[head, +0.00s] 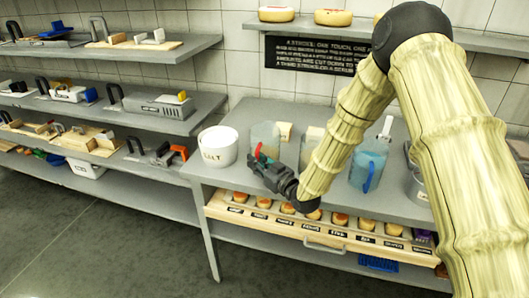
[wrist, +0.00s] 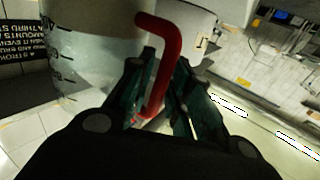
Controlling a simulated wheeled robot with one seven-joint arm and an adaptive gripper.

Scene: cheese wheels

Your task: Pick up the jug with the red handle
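The jug with the red handle is a clear, see-through jug (head: 264,136) on the grey table, right of the white salt pot. In the wrist view the jug (wrist: 95,75), with dark measuring marks, fills the upper left. Its red handle (wrist: 165,60) runs down between my two fingers; a bit of it shows in the head view (head: 257,151). My gripper (head: 262,165) is at the handle, in front of the jug. In the wrist view the fingers (wrist: 166,75) lie on either side of the handle. Whether both press on it is unclear.
A white salt pot (head: 218,147) stands close left of the jug. A jug with a blue handle (head: 367,170) stands to the right, beyond my arm. A wooden rack of small cheeses (head: 318,222) is below the tabletop. Shelves (head: 95,105) line the left wall.

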